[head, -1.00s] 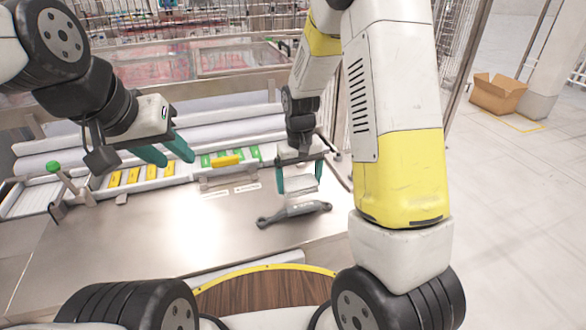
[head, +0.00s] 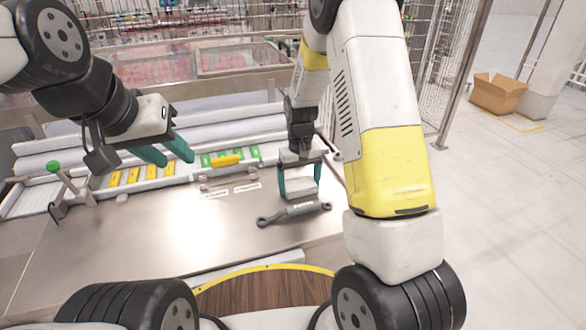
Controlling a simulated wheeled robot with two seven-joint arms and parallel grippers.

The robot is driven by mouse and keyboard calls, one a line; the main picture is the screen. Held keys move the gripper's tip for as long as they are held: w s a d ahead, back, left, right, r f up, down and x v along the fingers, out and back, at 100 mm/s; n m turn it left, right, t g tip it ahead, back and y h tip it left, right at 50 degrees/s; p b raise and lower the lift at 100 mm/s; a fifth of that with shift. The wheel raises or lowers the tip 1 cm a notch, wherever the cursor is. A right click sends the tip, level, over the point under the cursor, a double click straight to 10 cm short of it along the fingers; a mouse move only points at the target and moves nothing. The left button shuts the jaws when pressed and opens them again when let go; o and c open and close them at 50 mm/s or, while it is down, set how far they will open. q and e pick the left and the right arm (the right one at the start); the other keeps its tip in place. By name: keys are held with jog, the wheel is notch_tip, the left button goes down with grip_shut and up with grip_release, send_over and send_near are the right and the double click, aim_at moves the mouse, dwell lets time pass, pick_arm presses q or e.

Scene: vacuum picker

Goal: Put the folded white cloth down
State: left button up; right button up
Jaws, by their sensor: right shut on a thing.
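The folded white cloth (head: 300,184) is between the teal fingers of my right gripper (head: 299,187), which is shut on it. It is just behind the grey tool (head: 295,213) in the picture, over the right part of the steel table. I cannot tell whether its lower edge touches the tool or the table. My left gripper (head: 168,150) is open and empty, its teal fingers apart, above the back left of the table near the yellow pieces.
The steel table (head: 150,235) is bare in its middle and left. A cardboard box (head: 498,95) stands on the floor at the far right.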

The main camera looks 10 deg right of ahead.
aim_at(300, 183)
jog(key=shift+s+f, duration=0.1)
jog(key=shift+f, duration=0.25)
jog(key=o, duration=1.1)
jog(key=shift+s+f, duration=0.1)
jog(key=shift+c, duration=0.2)
notch_tip(300, 183, up, 13)
jog(key=s+d+r+m+t+y, duration=0.1)
jog(key=s+d+r+t+y, duration=0.15)
jog(key=s+r, duration=0.95)
jog(key=s+r+t, duration=0.3)
jog(key=s+r, duration=0.1)
jog(key=s, duration=0.6)
jog(key=shift+s+d+m+t, duration=0.2)
jog(key=shift+s+m+t, duration=0.1)
jog(key=shift+t, duration=0.05)
jog(key=shift+r, duration=0.1)
